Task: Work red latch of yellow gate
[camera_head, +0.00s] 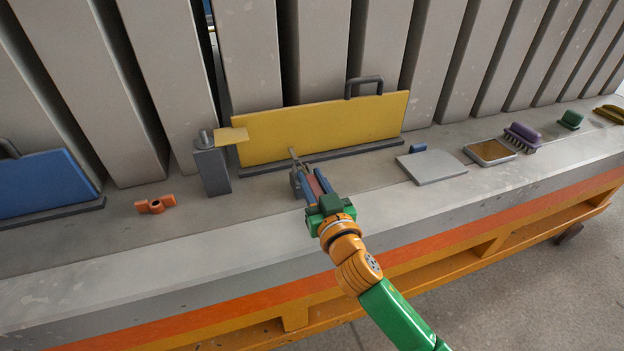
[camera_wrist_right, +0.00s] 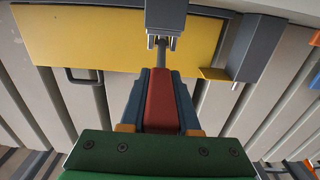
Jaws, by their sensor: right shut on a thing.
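The yellow gate (camera_head: 325,128) stands upright on the bench's grey ledge, with a dark handle on its top edge; it also shows in the right wrist view (camera_wrist_right: 100,38). The red latch (camera_wrist_right: 162,102) lies lengthwise between the fingers of my right gripper (camera_head: 307,183), which is shut on it in front of the gate. A grey rod runs from the latch to a grey forked bracket (camera_wrist_right: 165,17) by the gate. In the head view the fingers hide most of the latch. My left gripper is not in view.
A grey post (camera_head: 212,170) with a bolt stands at the gate's left end. An orange wing nut (camera_head: 154,205) lies farther left, near a blue gate (camera_head: 45,183). To the right lie a grey float (camera_head: 432,168), a framed tray (camera_head: 472,150) and a purple brush (camera_head: 523,136).

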